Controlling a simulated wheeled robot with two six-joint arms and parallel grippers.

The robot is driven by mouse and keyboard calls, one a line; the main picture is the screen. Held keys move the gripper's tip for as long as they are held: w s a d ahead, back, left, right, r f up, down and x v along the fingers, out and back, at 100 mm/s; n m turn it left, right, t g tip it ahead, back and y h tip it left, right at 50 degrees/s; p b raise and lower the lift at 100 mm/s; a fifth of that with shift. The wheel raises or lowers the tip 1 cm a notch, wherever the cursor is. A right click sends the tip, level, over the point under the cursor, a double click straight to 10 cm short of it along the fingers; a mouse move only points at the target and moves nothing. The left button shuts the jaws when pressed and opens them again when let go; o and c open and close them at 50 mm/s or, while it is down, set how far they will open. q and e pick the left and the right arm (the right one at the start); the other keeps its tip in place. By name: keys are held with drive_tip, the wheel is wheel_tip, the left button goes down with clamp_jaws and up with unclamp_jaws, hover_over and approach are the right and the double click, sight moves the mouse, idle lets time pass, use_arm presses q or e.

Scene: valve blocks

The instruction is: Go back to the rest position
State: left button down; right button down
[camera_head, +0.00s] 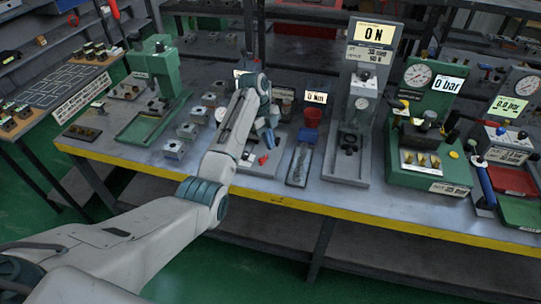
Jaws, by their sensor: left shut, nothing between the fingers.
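My left arm reaches from the lower left over the workbench (300,201). My left gripper (271,142) is shut and empty, and points down over a grey plate (240,165) near the middle of the bench. A small red part (263,160) lies on that plate just below the gripper. Several grey metal valve blocks (174,149) stand in a row to the left of the arm. My right gripper is not in view.
A green press (158,85) stands on the left. A tray (299,165), a red cup (312,117), a grey test stand (345,172) and a green gauge station (425,174) stand right of the gripper. A side table (62,85) is at far left.

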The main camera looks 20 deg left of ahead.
use_arm(q)
drive_tip(key=shift+a+r, duration=0.15)
drive_tip(key=shift+r, duration=0.35)
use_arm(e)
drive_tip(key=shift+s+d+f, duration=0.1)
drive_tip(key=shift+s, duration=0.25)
